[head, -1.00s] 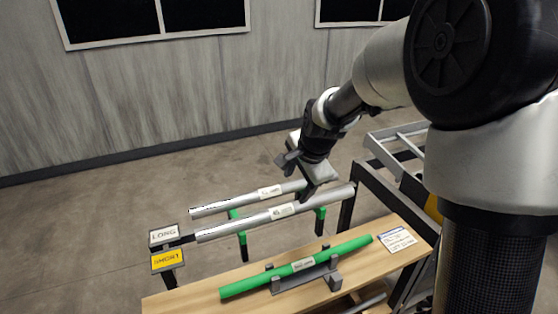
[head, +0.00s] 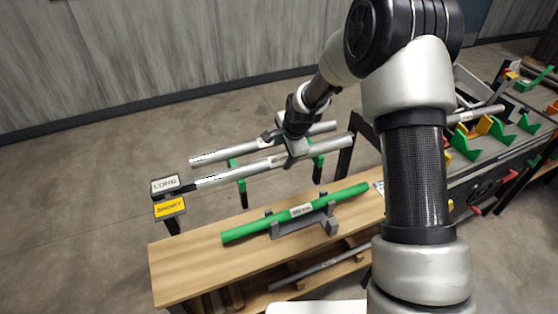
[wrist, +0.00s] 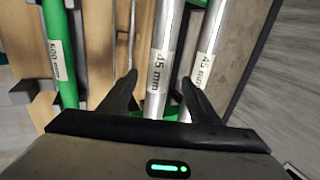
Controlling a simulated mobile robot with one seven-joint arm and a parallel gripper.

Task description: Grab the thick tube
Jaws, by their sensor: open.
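Two silver tubes lie side by side on green-topped supports, a front tube (head: 232,174) and a rear tube (head: 222,154). In the wrist view, the nearer tube (wrist: 162,35) runs between my open fingers and bears a "45 mm" label. The other tube (wrist: 211,35) lies outside the right finger, with a similar label. I cannot tell whether the fingers touch the tube.
A green tube (head: 245,229) rests in grey holders on a wooden bench (head: 180,262) in front. LONG (head: 165,184) and SHORT (head: 169,207) signs stand left of the silver tubes. A grey tube (head: 318,268) lies on the lower shelf. A cluttered workbench (head: 480,165) stands at right.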

